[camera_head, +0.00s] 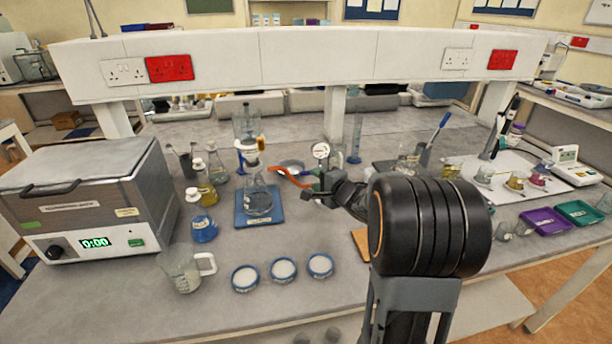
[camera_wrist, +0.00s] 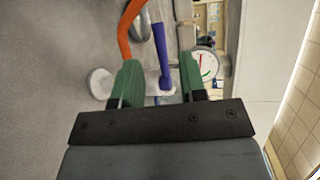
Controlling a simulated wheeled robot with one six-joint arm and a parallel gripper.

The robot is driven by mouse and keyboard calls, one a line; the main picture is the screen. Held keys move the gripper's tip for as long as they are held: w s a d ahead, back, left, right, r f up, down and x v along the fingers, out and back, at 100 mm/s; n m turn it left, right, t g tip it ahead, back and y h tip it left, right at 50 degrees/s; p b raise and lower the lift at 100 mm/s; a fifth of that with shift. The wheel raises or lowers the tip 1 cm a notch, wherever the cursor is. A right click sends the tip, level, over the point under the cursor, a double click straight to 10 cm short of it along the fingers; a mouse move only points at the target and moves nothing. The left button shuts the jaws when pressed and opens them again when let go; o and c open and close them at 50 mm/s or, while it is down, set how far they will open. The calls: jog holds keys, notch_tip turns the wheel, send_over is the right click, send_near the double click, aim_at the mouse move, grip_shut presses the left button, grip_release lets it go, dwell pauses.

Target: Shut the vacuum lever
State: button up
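The vacuum lever (camera_wrist: 160,52) is a blue-purple bar in the wrist view. It stands lengthwise between the two green fingers of my gripper (camera_wrist: 161,66), with a visible gap on each side. My gripper is open and holds nothing. The lever's base shows as a pale part just ahead of the gripper's dark palm. A round white pressure gauge (camera_wrist: 203,67) with a red needle is beside the right finger; it also shows in the head view (camera_head: 320,150). In the head view my gripper (camera_head: 312,188) is near the gauge, and I cannot make out the lever there.
An orange hose (camera_head: 288,177) runs from the filter flask (camera_head: 258,201) toward my gripper; it also passes by the left finger (camera_wrist: 127,28). A water bath (camera_head: 85,200) stands at left. Dishes (camera_head: 283,270) and a beaker (camera_head: 181,270) are in front. The front right-centre bench is partly hidden by my arm.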

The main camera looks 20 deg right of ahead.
aim_at(308, 174)
jog(key=x, duration=0.6)
jog(key=shift+w, duration=0.25)
jog(key=shift+c, duration=0.4)
grip_shut()
